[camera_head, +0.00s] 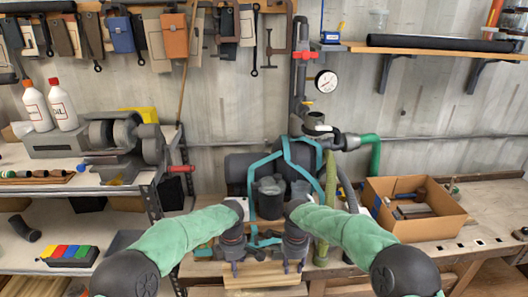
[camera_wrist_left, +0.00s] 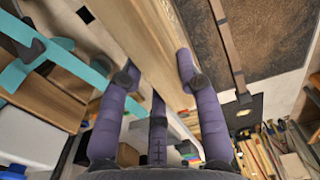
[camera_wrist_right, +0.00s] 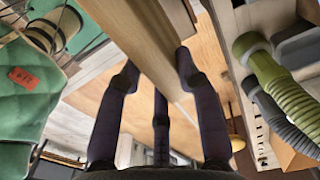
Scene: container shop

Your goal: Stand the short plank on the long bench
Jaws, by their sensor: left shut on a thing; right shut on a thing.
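The short plank (camera_head: 265,275) is light wood and lies level across the bottom middle of the head view. My left gripper (camera_head: 237,269) is shut on its left part and my right gripper (camera_head: 292,266) on its right part. In the left wrist view the plank (camera_wrist_left: 145,40) runs between the fingers, and in the right wrist view it (camera_wrist_right: 135,35) does too. The long bench (camera_head: 480,212) is a wooden worktop along the wall at the right, running behind my grippers. Whether the plank touches the bench cannot be told.
A cardboard box (camera_head: 412,212) with tools stands on the bench at the right. A black bucket (camera_head: 268,200) and teal straps stand behind my grippers. A green hose (camera_head: 330,200) hangs to the right. A shelf with a bench grinder (camera_head: 120,145) is at the left.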

